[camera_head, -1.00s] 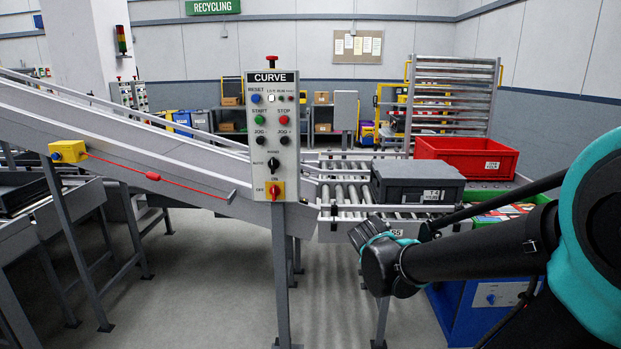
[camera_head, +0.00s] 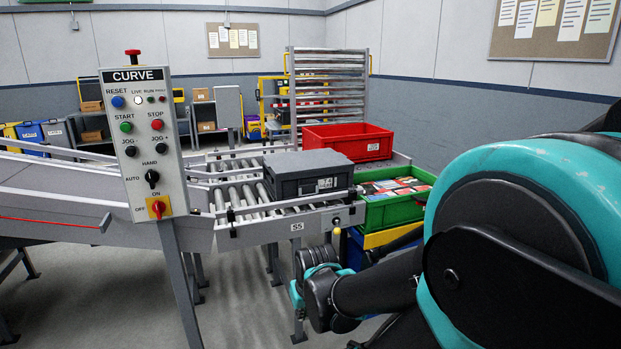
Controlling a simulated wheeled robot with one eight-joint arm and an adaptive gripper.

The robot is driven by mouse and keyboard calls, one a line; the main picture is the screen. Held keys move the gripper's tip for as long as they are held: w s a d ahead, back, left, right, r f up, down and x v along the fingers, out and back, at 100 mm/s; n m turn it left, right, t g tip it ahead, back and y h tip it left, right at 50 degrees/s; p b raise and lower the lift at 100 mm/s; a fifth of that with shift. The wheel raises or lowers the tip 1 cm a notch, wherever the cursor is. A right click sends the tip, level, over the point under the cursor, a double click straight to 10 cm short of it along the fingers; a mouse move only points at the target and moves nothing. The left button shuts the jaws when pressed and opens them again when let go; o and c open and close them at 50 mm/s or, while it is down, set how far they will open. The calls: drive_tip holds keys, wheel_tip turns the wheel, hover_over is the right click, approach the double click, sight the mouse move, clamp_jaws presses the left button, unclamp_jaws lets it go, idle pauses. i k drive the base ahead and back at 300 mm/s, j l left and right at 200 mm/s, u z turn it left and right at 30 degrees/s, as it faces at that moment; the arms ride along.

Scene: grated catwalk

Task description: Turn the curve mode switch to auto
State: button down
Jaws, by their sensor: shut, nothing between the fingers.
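The CURVE control panel (camera_head: 146,140) stands at the left on a grey post, leaning slightly in the picture. Its mode switch (camera_head: 152,179) is a black knob low on the panel, with HAND printed above it and AUTO to its left. The knob looks roughly upright, toward HAND, but it is small. Just below it is a red OFF/ON switch (camera_head: 157,208) on a yellow plate. My arm comes in from the right, and its bent black and teal joint shows below the roller conveyor, apart from the panel. I cannot make out my gripper's fingers anywhere.
The roller conveyor (camera_head: 236,206) holds a grey tote (camera_head: 300,185) right of the panel. A red emergency button (camera_head: 133,57) tops the panel. Floor at lower left is open.

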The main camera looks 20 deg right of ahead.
sight(151, 177)
drive_tip(key=i+j+z, duration=0.9)
drive_tip(key=i+j, duration=0.2)
drive_tip(key=j, duration=0.25)
drive_tip(key=l+u, duration=0.1)
drive_tip(key=u, duration=0.4)
drive_tip(key=k+u, duration=0.1)
drive_tip(key=u, duration=0.4)
drive_tip(key=k+u, duration=0.1)
drive_tip(key=u, duration=0.35)
drive_tip(key=l, duration=0.15)
